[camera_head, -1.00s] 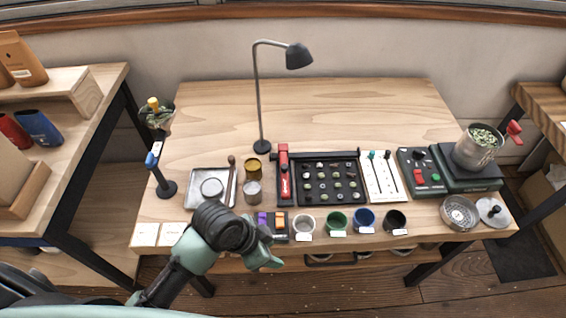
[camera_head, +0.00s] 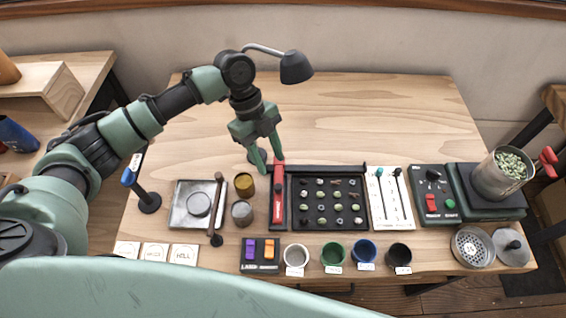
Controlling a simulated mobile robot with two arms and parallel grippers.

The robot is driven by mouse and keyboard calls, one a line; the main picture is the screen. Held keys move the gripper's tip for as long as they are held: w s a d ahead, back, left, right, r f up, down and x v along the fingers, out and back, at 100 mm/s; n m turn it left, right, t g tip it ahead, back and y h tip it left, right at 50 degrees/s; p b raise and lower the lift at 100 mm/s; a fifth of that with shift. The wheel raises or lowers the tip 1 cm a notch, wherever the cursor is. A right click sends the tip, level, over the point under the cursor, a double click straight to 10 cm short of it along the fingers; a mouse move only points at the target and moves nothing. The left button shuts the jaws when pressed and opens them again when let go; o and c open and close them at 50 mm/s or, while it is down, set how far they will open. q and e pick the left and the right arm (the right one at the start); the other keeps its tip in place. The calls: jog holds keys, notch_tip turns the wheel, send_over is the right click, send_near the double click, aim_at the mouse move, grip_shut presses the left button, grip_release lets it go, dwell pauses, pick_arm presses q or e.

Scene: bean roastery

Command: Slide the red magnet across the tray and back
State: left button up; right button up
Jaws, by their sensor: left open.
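The red magnet (camera_head: 278,203) is a long upright bar with white lettering, at the left end of the black bean tray (camera_head: 326,229). The tray holds several beans and small dark bits in rows. My left gripper (camera_head: 271,165) is open, pointing down, with its fingertips near the far end of the red magnet. One finger overlaps the magnet's far end in the picture; the other is to its left. I cannot tell whether they touch it. My right gripper is not in view.
A desk lamp (camera_head: 296,67) stands behind my left arm. Left of the magnet are a brass cup (camera_head: 244,184), a grey cup (camera_head: 242,212) and a metal tray (camera_head: 183,219). A white slider panel (camera_head: 389,215) is right of the bean tray. The table's back is clear.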

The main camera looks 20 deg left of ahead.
aim_at(278, 186)
pick_arm(q)
jog(key=s+f, duration=0.1)
jog(key=d+f, duration=0.1)
jog(key=s+f+p, duration=0.1)
jog(key=shift+s+d+f, duration=0.3)
jog(key=shift+d, duration=0.1)
jog(key=shift+w+d+f, duration=0.1)
jog(key=shift+d+f, duration=0.05)
jog(key=shift+f, duration=0.4)
jog(key=shift+d+f, duration=0.15)
jog(key=shift+f, duration=0.4)
jog(key=shift+d+f, duration=0.1)
jog(key=shift+f, duration=0.2)
jog(key=c, duration=0.8)
grip_shut()
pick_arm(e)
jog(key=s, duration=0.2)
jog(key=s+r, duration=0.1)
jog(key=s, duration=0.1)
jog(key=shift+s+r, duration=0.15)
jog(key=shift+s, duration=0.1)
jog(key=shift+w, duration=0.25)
